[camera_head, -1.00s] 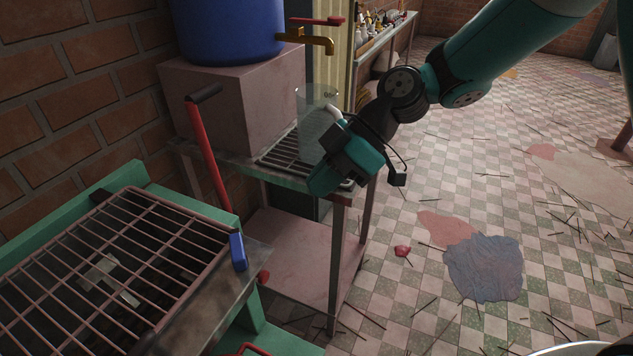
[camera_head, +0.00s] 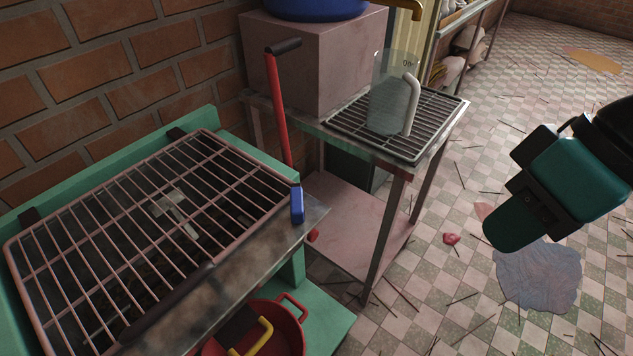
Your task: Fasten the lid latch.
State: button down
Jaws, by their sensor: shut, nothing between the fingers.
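The lid is a pinkish barred grate (camera_head: 150,219) lying over the dark opening of the green machine (camera_head: 328,322) at the left. A small blue latch (camera_head: 297,205) stands at the lid's right front corner, by the metal rim. I cannot tell from here how the latch engages the rim. My gripper (camera_head: 498,240) is at the right, over the floor, well apart from the latch and lid. It is shut and holds nothing.
A red lever (camera_head: 278,110) rises behind the latch. A clear jug (camera_head: 391,95) stands on a rack on the side table (camera_head: 362,150). Open floor lies to the right.

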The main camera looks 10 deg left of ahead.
aim_at(298, 212)
jog(key=z, duration=0.15)
jog(key=k, duration=0.1)
jog(key=u, duration=0.9)
